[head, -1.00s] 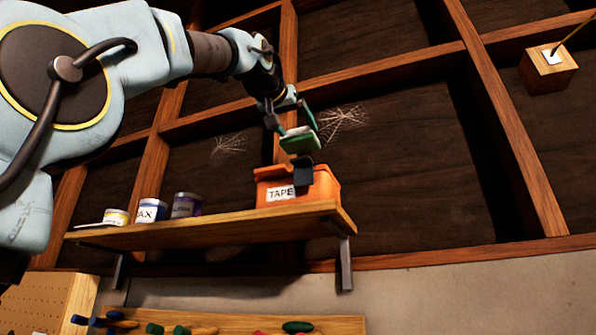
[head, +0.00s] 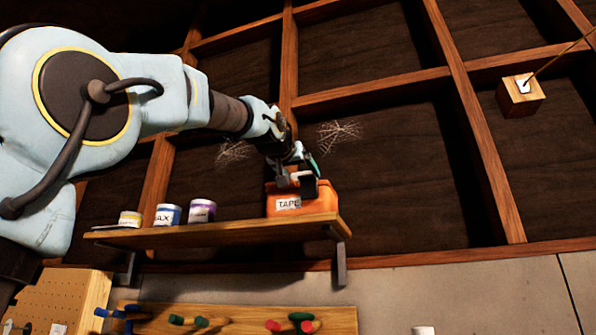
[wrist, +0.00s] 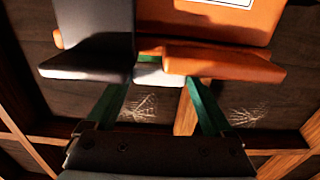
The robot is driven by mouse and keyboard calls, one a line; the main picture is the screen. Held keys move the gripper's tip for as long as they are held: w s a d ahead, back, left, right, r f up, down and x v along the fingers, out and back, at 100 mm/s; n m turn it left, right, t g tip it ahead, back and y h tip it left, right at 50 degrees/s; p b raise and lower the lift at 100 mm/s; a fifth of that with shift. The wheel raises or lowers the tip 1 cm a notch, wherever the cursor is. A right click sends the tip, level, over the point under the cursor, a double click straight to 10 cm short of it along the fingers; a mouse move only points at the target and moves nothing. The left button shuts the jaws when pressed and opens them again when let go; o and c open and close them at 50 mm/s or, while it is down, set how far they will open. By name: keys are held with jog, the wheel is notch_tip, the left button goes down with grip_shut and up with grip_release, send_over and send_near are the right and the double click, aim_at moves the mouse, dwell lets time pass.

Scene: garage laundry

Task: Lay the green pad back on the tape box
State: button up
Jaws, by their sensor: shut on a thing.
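The orange tape box (head: 317,202) with a white TAPE label stands at the right end of the shelf. It also fills the upper right of the wrist view (wrist: 222,35). My gripper (head: 296,176) is low at the box's top.
The wooden shelf (head: 225,232) also carries a purple can (head: 202,211), a blue-labelled can (head: 167,215) and a yellow-banded can (head: 130,219) left of the box. A wooden block (head: 520,98) is at the upper right. Coloured-handled tools hang below.

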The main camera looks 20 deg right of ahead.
jog(key=shift+f, duration=0.1)
jog(key=o, duration=1.2)
jog(key=shift+o, duration=0.2)
jog(key=shift+r, duration=0.2)
jog(key=b+v, duration=0.5)
jog(key=v, duration=0.7)
jog(key=shift+a+f, duration=0.1)
